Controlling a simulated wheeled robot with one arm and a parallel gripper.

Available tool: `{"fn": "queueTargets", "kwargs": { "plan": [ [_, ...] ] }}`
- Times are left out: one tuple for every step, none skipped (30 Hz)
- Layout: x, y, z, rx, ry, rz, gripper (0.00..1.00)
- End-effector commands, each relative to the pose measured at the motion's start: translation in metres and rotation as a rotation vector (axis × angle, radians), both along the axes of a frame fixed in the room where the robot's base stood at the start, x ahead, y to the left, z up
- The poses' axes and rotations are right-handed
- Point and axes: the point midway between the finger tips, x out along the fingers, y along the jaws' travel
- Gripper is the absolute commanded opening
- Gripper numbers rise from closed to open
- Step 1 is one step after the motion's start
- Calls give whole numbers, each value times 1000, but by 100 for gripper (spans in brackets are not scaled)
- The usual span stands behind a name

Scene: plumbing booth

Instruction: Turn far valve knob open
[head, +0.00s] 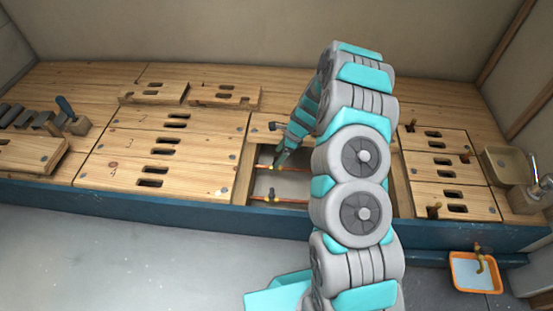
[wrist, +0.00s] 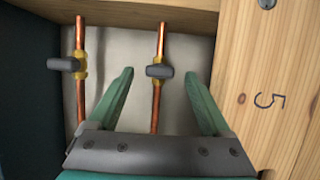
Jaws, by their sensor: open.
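In the wrist view two copper pipes with brass valves and dark grey knobs run side by side in an open bay. The far valve knob (wrist: 160,71) lies crosswise over its pipe (wrist: 155,105). My gripper (wrist: 159,77) is open, with one green finger on each side of this knob and visible gaps to both. The near valve knob (wrist: 62,65) also lies crosswise, outside the left finger. In the head view my gripper (head: 281,160) reaches down at the far pipe and hides its knob. The near knob (head: 271,194) is visible there.
A wooden panel marked 5 (wrist: 268,95) borders the bay on the right in the wrist view. Slotted wooden panels (head: 160,160) cover the bench on the left. A blue bench front (head: 150,203) runs along the near side. An orange tray (head: 475,286) is at lower right.

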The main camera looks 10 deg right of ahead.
Motion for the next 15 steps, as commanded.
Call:
{"fn": "queueTargets", "kwargs": {
  "plan": [
    [0, 3, -8, 0, 2, 1, 82],
    [1, 4, -12, 0, 2, 1, 82],
    [1, 6, -15, 0, 2, 2, 82],
    [2, 7, -17, -1, 1, 1, 82],
    [2, 7, -19, -1, 1, 1, 82],
    [3, 8, -21, -1, 0, 1, 82],
    [3, 8, -22, -1, -1, 1, 82],
    [3, 8, -22, -1, -1, 1, 82],
    [3, 9, -23, -1, -1, 1, 82],
    [3, 9, -23, -1, -1, 1, 82],
    [3, 9, -23, -1, -1, 1, 82],
    [3, 9, -23, 0, -1, 1, 82],
    [3, 9, -23, 0, -1, 1, 82],
    [3, 9, -23, 0, -1, 1, 82],
    [3, 9, -23, 0, -1, 1, 82]
  ]
}}
